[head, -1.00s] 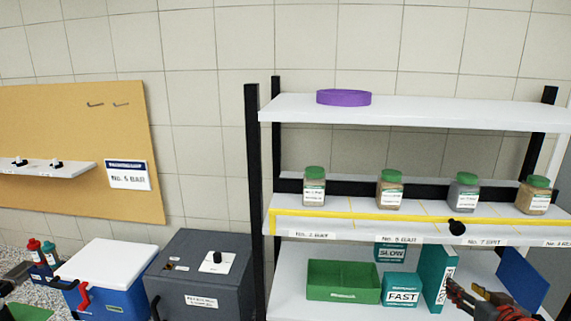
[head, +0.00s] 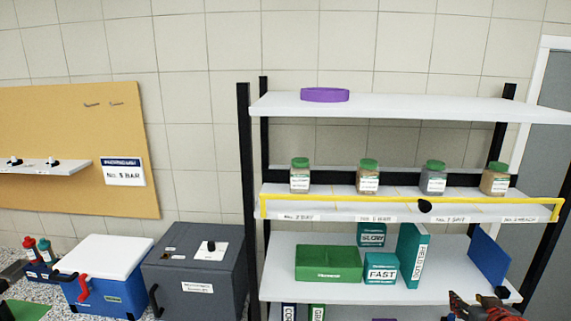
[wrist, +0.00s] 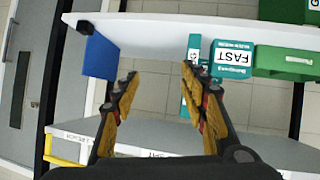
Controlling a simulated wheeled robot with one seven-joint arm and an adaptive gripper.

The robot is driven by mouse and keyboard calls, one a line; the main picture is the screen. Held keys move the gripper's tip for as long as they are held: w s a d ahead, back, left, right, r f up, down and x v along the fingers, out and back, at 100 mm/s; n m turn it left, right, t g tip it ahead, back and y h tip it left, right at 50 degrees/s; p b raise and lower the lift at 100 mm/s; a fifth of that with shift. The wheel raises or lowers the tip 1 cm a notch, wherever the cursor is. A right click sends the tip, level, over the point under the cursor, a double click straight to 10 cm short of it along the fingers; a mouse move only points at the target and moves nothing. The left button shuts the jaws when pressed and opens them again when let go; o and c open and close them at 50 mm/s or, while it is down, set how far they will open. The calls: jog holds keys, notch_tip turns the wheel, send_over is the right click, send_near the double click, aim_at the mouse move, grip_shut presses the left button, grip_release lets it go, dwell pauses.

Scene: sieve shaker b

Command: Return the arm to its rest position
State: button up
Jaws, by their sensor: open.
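My gripper (head: 486,304) shows at the bottom right of the head view, in front of the shelf rack and below the level of the middle shelf's front edge. In the wrist view my gripper (wrist: 158,82) has its two yellow and black fingers spread wide apart with nothing between them. The wrist picture is upside down relative to the head view. The rest of my arm is out of the head view.
The shelf rack (head: 400,107) stands close ahead. Its yellow bar (head: 380,191) fronts several green-lidded jars. A blue panel (head: 489,260), a FAST box (head: 382,269) and a green bin (head: 328,263) stand below. A grey cabinet (head: 195,267) stands left.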

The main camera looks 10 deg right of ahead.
jog(key=s+d+f+m+g+h, duration=0.2)
jog(key=s+d+f+g, duration=0.15)
jog(key=s, duration=0.45)
jog(key=s+a+f+g+b, duration=0.2)
jog(key=s+a+g+b, duration=0.15)
jog(key=a, duration=0.35)
jog(key=s+a+f+n+y+b, duration=0.1)
jog(key=a+b, duration=0.3)
jog(key=a, duration=0.7)
jog(key=s+a+f+n+t+y+b, duration=0.1)
jog(key=a+b, duration=0.4)
jog(key=a, duration=0.7)
jog(key=s+a+f+n+y+b, duration=0.2)
jog(key=a+f+n+y+b, duration=0.1)
jog(key=a, duration=0.8)
jog(key=shift+s+a+f+t+y+b, duration=0.35)
jog(key=shift+f+y+b, duration=0.45)
jog(key=shift+y+b, duration=0.3)
jog(key=shift+c, duration=0.3)
